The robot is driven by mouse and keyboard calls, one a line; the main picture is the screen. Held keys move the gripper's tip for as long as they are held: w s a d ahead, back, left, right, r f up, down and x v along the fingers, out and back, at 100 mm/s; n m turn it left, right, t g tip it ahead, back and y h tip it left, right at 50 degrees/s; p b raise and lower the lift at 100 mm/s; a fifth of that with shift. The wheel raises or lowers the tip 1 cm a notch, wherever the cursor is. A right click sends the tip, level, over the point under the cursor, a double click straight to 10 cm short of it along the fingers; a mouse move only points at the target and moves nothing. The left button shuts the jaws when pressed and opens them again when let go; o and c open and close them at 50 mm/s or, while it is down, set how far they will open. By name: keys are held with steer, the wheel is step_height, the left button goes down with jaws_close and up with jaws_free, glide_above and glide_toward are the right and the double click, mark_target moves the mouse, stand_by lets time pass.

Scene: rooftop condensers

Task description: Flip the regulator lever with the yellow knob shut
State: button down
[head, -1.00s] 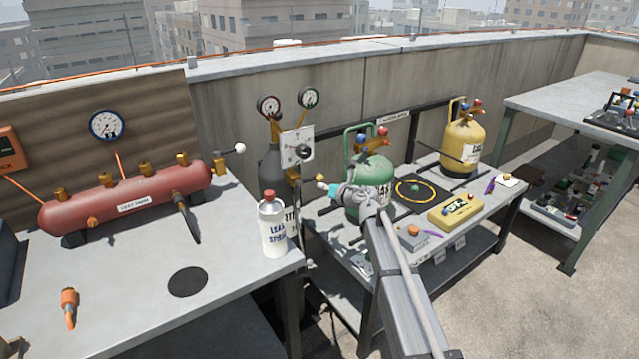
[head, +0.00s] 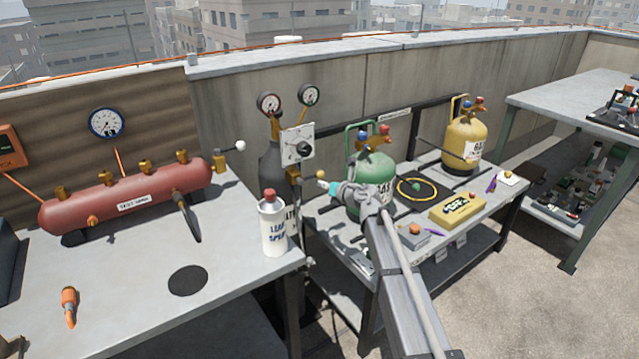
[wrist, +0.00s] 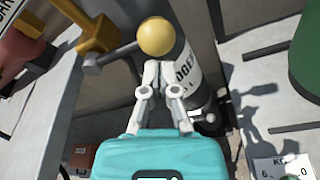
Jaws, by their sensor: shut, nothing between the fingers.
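The regulator lever ends in a round yellow knob (wrist: 155,37) in the wrist view. Its grey bar (wrist: 115,54) runs sideways from a brass valve body (wrist: 97,35) to the knob. The knob also shows small in the head view (head: 320,174), right of the dark gas cylinder (head: 270,165) with its brass regulator. My gripper (wrist: 158,68) is shut and empty. Its fingertips are right by the knob, just below it in the wrist picture; I cannot tell whether they touch. The teal gripper body also shows in the head view (head: 333,187).
A leak spray can (head: 272,228) stands at the near bench's right edge. A red test tank (head: 125,200) lies on that bench. A green cylinder (head: 372,178) stands behind my arm on the second bench, with a yellow cylinder (head: 465,142) farther right.

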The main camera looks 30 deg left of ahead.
steer(key=s+f+v, duration=0.1)
steer(key=f+v, duration=0.1)
steer(key=v, duration=0.9)
steer(key=shift+s+f+b, duration=0.25)
steer(key=shift+f+b, duration=0.05)
steer(key=shift+f, duration=0.3)
steer(key=shift+d, duration=0.1)
